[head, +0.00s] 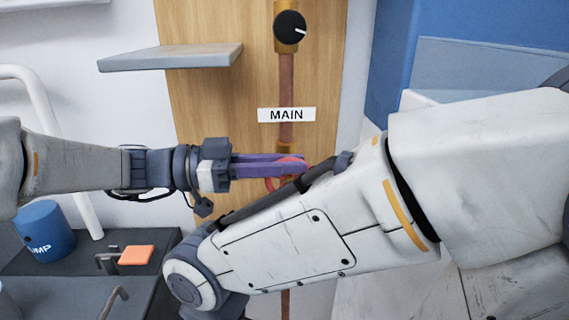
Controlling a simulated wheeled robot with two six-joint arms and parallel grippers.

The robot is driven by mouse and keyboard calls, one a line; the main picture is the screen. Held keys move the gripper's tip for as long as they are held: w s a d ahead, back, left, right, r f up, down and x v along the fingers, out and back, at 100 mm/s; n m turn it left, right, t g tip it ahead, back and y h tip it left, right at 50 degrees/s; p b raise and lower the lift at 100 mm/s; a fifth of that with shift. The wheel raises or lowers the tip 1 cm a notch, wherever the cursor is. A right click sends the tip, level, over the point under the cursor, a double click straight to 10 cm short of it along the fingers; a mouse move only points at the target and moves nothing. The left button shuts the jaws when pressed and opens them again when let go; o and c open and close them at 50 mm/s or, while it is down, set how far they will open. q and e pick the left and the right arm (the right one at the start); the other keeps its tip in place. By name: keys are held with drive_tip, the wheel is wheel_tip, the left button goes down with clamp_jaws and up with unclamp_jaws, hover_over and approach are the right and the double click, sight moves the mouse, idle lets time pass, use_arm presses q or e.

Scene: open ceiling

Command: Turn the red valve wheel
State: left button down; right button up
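The red valve wheel (269,184) shows only in part, as a curved rim on the copper pipe below the MAIN label. My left gripper (298,164) reaches in from the left, and its purple fingers lie across the wheel in the picture. The fingers look close together, with a bit of red rim at their tips. I cannot tell whether they grip the rim or only overlap it. My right arm crosses in front and hides the lower right of the wheel. The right gripper is out of view.
A MAIN label (286,115) and a black knob (290,27) are on the pipe (286,80) above. A grey shelf (170,58) juts out at upper left. A blue pump canister (44,232) and an orange block (135,255) are at lower left.

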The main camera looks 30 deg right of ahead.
use_arm(q)
drive_tip(key=shift+s+d+r+t+y, duration=0.15)
drive_tip(key=shift+d+t+y, duration=0.2)
drive_tip(key=shift+y, duration=0.55)
drive_tip(key=shift+t+y+p, duration=0.35)
drive_tip(key=shift+y+p, duration=0.15)
drive_tip(key=shift+y, duration=0.2)
drive_tip(key=shift+d+y, duration=0.1)
drive_tip(key=shift+y, duration=0.2)
drive_tip(key=c, duration=0.9)
unclamp_jaws()
